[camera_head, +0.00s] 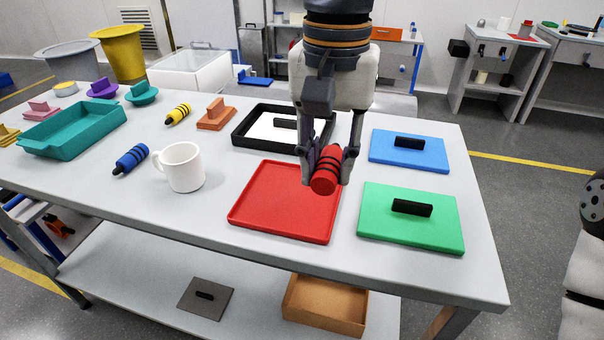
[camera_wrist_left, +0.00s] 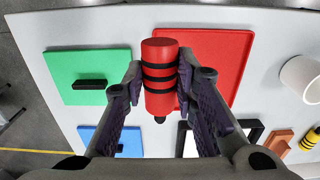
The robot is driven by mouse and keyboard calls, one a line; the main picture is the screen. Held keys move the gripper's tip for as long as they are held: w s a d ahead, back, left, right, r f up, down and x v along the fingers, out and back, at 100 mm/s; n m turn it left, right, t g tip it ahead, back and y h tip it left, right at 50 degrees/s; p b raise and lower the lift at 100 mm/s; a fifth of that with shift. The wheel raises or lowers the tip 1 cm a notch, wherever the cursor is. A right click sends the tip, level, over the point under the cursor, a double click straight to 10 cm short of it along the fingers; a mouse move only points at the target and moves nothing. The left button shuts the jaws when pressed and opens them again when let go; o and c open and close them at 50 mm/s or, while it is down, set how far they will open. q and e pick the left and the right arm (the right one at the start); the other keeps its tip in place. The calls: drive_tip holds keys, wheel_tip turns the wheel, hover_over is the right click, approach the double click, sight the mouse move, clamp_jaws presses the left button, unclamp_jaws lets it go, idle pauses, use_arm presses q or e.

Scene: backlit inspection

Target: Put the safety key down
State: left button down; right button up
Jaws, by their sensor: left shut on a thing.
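The safety key, a red cylinder with black bands (camera_head: 325,172), is held between the fingers of my left gripper (camera_head: 331,166). In the left wrist view the key (camera_wrist_left: 160,78) is gripped across its middle, with a small dark tip at its lower end. In the head view the key is in front of the back right part of the red tray (camera_head: 280,205). The tray's floor looks empty where it shows. I cannot tell how far the key is above the tray. My right gripper is out of view.
A green board (camera_head: 380,232) and a blue board (camera_head: 430,157), each with a black handle, lie on the right. A black-rimmed tray (camera_head: 240,138) lies behind. A white mug (camera_head: 183,167), a blue cylinder (camera_head: 131,158) and a yellow cylinder (camera_head: 177,114) stand or lie left.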

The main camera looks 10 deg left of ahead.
use_arm(q)
hover_over(288, 203)
drive_tip(key=f, duration=0.7)
drive_tip(key=shift+s+d, duration=0.2)
drive_tip(key=shift+d, duration=0.1)
drive_tip(key=shift+w+a+f, duration=0.15)
drive_tip(key=shift+f, duration=0.8)
drive_tip(key=shift+w+a+f, duration=0.1)
drive_tip(key=shift+a+f, duration=0.05)
drive_tip(key=shift+f, duration=0.8)
drive_tip(key=shift+f, duration=0.15)
drive_tip(key=c, duration=1.3)
unclamp_jaws()
wheel_tip(288, 203, up, 12)
